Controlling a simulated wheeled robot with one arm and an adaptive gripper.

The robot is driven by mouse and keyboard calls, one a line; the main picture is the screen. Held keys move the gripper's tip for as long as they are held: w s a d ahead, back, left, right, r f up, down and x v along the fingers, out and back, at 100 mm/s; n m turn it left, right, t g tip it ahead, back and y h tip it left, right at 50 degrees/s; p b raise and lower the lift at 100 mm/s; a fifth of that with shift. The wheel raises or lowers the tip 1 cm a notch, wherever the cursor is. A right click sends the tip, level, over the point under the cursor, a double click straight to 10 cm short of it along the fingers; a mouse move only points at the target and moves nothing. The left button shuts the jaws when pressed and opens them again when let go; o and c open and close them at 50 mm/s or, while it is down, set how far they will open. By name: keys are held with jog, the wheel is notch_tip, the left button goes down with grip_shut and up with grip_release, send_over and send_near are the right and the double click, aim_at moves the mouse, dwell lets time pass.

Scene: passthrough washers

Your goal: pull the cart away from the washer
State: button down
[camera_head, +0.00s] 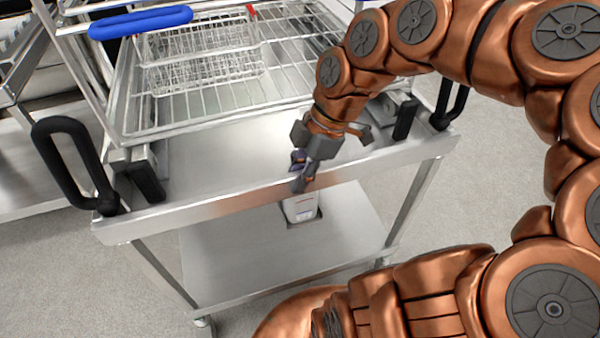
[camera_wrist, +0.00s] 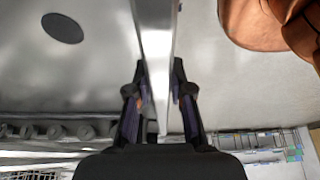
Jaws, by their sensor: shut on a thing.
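The steel cart (camera_head: 190,207) stands in the middle of the head view, with a flat top, a lower shelf and black loop handles at its two near corners. My gripper (camera_head: 300,180) is at the cart's near edge, between the handles. It is shut on that edge. In the wrist view my gripper (camera_wrist: 160,105) has one dark finger on each side of the cart's bright metal rim (camera_wrist: 157,60). A wire rack with baskets (camera_head: 215,60) rests on the cart's top. The washer cannot be clearly made out.
The left black handle (camera_head: 75,165) stands up from the cart's corner. A blue bar (camera_head: 140,22) crosses above the rack. A steel shelf unit (camera_head: 30,165) is at the left. A white container (camera_head: 300,207) sits on the lower shelf. Grey floor (camera_head: 80,280) is open in front.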

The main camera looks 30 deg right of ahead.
jog(key=c, duration=1)
grip_release()
jog(key=shift+c, duration=0.2)
jog(key=shift+r, duration=0.15)
jog(key=v, duration=1.1)
jog(key=shift+d+r, duration=0.25)
jog(key=shift+r, duration=0.1)
jog(key=shift+s, duration=0.1)
